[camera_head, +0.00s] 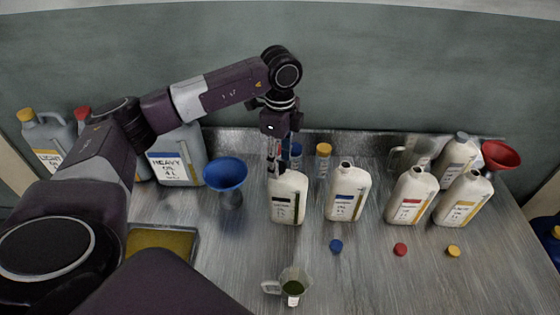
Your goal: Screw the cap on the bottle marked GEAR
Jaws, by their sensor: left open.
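Several white bottles stand on the metal bench; their small label words are too small to read, so I cannot tell which says GEAR. One has a black label band (287,208), one blue (347,197), one red (411,200) and one yellow (463,203). My left gripper (277,160) is open, pointing down right above the neck of the black-banded bottle. The neck is partly hidden by the fingers, and I cannot tell whether a cap is on it. A blue cap (336,245), red cap (400,249) and yellow cap (453,251) lie in front. My right gripper is not in view.
A blue funnel (226,174) stands left of the bottles, a red funnel (501,155) at the right. A measuring jug with dark liquid (293,281) stands in front. Large oil jugs (177,158) line the back left. The front right bench is clear.

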